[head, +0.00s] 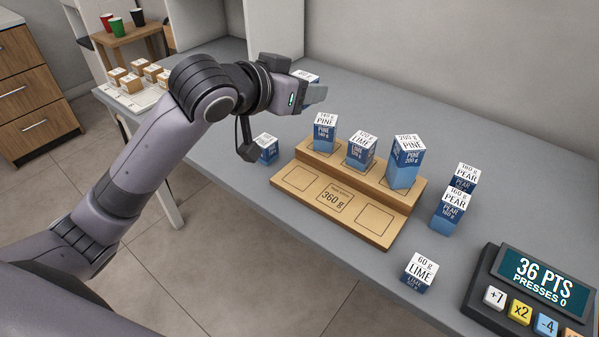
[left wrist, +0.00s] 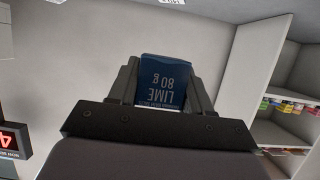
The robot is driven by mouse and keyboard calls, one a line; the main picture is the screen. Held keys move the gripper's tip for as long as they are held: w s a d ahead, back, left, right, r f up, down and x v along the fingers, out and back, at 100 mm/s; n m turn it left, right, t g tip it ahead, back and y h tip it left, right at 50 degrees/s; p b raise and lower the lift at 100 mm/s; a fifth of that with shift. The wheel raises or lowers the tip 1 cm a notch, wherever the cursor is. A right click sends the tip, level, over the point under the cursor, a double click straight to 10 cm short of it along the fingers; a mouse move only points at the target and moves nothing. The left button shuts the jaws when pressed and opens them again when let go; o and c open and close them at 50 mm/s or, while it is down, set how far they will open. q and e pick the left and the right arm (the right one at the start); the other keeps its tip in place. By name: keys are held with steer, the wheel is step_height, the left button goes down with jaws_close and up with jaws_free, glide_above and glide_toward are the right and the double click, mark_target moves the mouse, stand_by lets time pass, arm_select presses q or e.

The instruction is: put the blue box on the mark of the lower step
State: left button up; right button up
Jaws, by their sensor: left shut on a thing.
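My left gripper (head: 313,94) is raised over the back part of the counter, behind the wooden stepped stand. In the left wrist view it is shut on a blue box (left wrist: 163,80) marked LIME 80 g, which reads upside down there. In the head view a white label top (head: 306,76) shows just behind the gripper; I cannot tell whether it is the held box. The lower step (head: 352,226) of the stand has outlined squares at its left (head: 302,179) and right (head: 374,219), both bare, and a 360 g label between them. My right gripper is not in view.
The upper step holds a PINE box (head: 324,133), a LIME 120 g box (head: 361,151) and a PINE 200 g box (head: 404,162). Other boxes stand left (head: 265,149), right (head: 450,209) and in front (head: 419,272). A button console (head: 541,284) is at lower right.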

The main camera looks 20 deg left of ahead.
arm_select(q)
step_height(320, 180, down, 13)
steer(key=shift+r+b, duration=0.1)
steer(key=shift+b, duration=1)
step_height(320, 180, down, 5)
steer(key=shift+r+b, duration=0.15)
steer(key=shift+b, duration=0.3)
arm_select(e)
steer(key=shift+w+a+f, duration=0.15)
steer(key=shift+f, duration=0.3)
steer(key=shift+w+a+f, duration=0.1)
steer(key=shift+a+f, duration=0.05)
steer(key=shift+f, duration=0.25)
arm_select(q)
steer(key=shift+f, duration=0.25)
steer(key=o, duration=1.1)
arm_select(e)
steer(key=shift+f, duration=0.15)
arm_select(q)
steer(key=shift+r, duration=0.2)
steer(key=p+v, duration=0.1)
steer(key=v, duration=1.1)
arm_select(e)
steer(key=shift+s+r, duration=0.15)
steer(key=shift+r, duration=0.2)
